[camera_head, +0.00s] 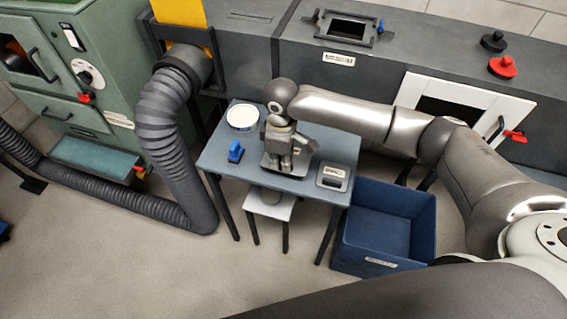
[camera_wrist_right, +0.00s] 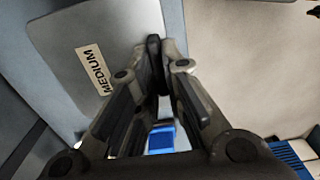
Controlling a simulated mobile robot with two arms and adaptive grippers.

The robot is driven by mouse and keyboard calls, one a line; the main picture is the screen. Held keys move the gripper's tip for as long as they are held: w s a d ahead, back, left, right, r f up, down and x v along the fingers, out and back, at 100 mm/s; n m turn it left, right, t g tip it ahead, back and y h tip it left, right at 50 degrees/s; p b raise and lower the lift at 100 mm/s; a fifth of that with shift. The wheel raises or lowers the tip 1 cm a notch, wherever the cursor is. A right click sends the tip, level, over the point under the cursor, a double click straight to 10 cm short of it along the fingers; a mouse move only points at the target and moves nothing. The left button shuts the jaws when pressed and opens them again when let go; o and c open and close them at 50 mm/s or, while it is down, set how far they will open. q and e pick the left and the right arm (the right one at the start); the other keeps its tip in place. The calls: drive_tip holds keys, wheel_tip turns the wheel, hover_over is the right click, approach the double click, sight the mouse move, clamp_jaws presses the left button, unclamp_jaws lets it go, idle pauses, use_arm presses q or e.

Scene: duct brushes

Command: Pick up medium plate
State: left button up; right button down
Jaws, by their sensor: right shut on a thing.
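The medium plate (camera_wrist_right: 118,45) is a flat grey sheet with a "MEDIUM" label, filling the upper left of the right wrist view. In the head view a small grey part of it (camera_head: 304,147) shows beside my right gripper (camera_head: 276,168), which points down over the blue-grey table. In the wrist view the fingers of my right gripper (camera_wrist_right: 160,52) close together at the plate's edge and are shut on it. The fingers hide part of that edge. I cannot tell whether the plate touches the table. My left gripper is not in view.
The table (camera_head: 222,165) carries a white round dish (camera_head: 243,117), a blue object (camera_head: 235,152) and a labelled grey block (camera_head: 332,178). A blue bin (camera_head: 385,232) stands to its right. A ribbed hose (camera_head: 165,130) is left. The grey duct (camera_head: 290,62) runs behind.

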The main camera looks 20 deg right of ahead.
drive_tip(key=s+a+r+p, duration=0.5)
drive_tip(key=s+a+r, duration=0.2)
drive_tip(key=s+r, duration=0.3)
wheel_tip(320, 180, up, 3)
drive_tip(key=shift+s+a+f+p, duration=0.15)
drive_tip(key=shift+s+p, duration=0.1)
drive_tip(key=shift+p, duration=0.1)
